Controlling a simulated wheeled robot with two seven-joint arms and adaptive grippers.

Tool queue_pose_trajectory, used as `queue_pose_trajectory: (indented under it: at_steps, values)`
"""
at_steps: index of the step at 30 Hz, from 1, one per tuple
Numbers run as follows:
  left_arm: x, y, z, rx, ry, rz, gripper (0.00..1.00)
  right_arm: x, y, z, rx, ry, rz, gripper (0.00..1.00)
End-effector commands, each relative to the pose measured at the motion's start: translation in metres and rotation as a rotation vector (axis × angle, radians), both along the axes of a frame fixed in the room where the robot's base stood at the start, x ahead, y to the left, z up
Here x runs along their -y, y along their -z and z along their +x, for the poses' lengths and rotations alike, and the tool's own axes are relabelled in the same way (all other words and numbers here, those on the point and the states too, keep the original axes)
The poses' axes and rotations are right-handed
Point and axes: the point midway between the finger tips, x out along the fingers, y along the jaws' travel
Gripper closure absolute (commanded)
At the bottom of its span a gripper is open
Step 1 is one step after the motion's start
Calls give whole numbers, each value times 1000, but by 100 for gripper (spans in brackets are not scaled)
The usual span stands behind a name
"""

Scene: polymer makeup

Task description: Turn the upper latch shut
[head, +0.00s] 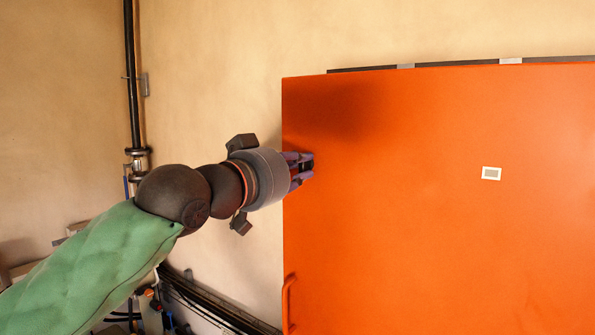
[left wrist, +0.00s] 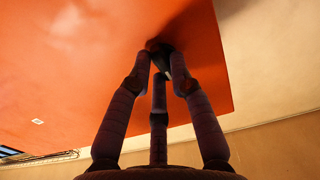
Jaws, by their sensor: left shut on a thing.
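The orange door (head: 420,200) fills the right half of the head view and much of the left wrist view (left wrist: 90,60). My left gripper (head: 306,166) is at the door's left edge, in its upper half. In the left wrist view its fingers (left wrist: 162,58) close together around a small dark piece, the upper latch (left wrist: 164,64), against the door face. The fingers hide most of the latch, so its angle cannot be told. My right gripper is not in view.
An orange handle (head: 289,303) is on the door's left edge, lower down. A small white plate (head: 491,173) is on the door face. A black pipe (head: 131,80) runs up the wall at left. Cables and boxes lie low behind my left arm.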

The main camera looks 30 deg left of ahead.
Motion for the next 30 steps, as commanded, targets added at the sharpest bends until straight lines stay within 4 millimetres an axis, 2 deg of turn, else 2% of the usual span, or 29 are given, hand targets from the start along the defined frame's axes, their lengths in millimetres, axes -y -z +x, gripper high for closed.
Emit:
queue_pose_trajectory:
  at_steps: [13, 14, 15, 16, 26, 30]
  values:
    - [0, 0, 0, -2, 1, -10, 100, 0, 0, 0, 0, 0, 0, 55]
    - [0, 0, 0, -2, 1, -10, 73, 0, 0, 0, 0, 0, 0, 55]
    - [0, 0, 0, -2, 1, -10, 62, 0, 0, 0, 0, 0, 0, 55]
    - [0, 0, 0, -2, 1, -10, 55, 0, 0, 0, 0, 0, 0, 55]
    - [0, 0, -1, -1, 0, -9, 55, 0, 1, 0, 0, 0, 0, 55]
    - [0, -1, -10, 1, 1, -9, 55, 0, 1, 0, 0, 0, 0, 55]
